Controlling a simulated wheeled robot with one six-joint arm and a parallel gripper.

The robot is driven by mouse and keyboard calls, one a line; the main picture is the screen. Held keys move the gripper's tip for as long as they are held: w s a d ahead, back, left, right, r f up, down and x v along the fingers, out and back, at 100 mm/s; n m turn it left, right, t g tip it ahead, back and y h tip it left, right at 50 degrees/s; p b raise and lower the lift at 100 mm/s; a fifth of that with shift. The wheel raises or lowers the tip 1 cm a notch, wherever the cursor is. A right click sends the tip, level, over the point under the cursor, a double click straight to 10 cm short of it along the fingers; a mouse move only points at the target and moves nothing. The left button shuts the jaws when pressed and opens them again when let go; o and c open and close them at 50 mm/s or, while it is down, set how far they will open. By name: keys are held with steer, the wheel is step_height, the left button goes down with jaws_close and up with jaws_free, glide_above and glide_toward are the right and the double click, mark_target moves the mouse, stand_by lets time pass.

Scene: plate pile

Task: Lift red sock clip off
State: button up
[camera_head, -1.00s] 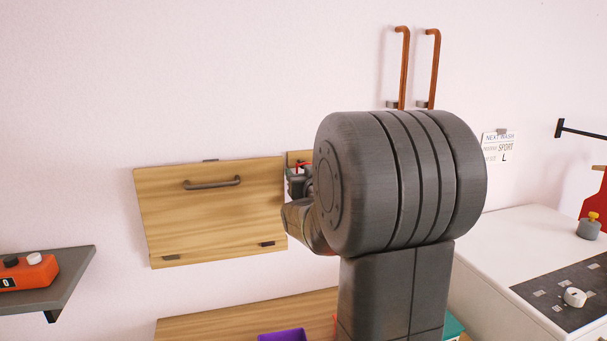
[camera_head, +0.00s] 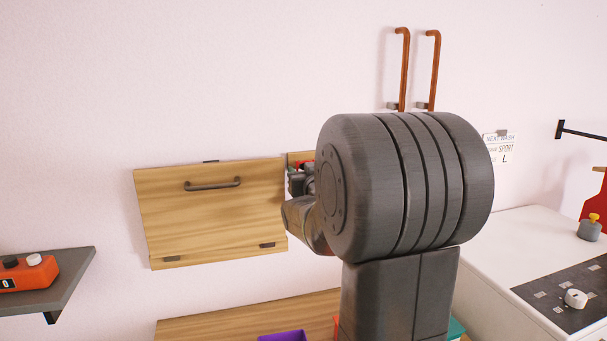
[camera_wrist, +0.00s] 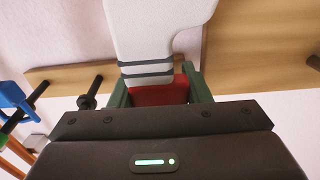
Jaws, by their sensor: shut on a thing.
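My gripper (camera_wrist: 158,84) is shut on the red sock clip (camera_wrist: 160,94), with a green finger on each side of it in the wrist view. A white sock (camera_wrist: 160,28) with dark grey bands lies just beyond the clip and seems to meet it; I cannot tell whether the clip still touches the rail. The gripper body hides the near part of the clip. In the head view my gripper (camera_head: 297,180) is small and mostly behind my arm, near a short wooden rail (camera_head: 298,157).
The wrist view shows a wooden rail (camera_wrist: 58,78) with a black peg (camera_wrist: 88,100), and a blue object (camera_wrist: 14,98) at left. In the head view, a wooden panel (camera_head: 212,210) with a handle hangs left of my gripper. A purple bin (camera_head: 282,336) is below.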

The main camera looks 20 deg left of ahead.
steer(key=b+v, duration=0.2)
steer(key=v, duration=0.5)
stand_by(1.0)
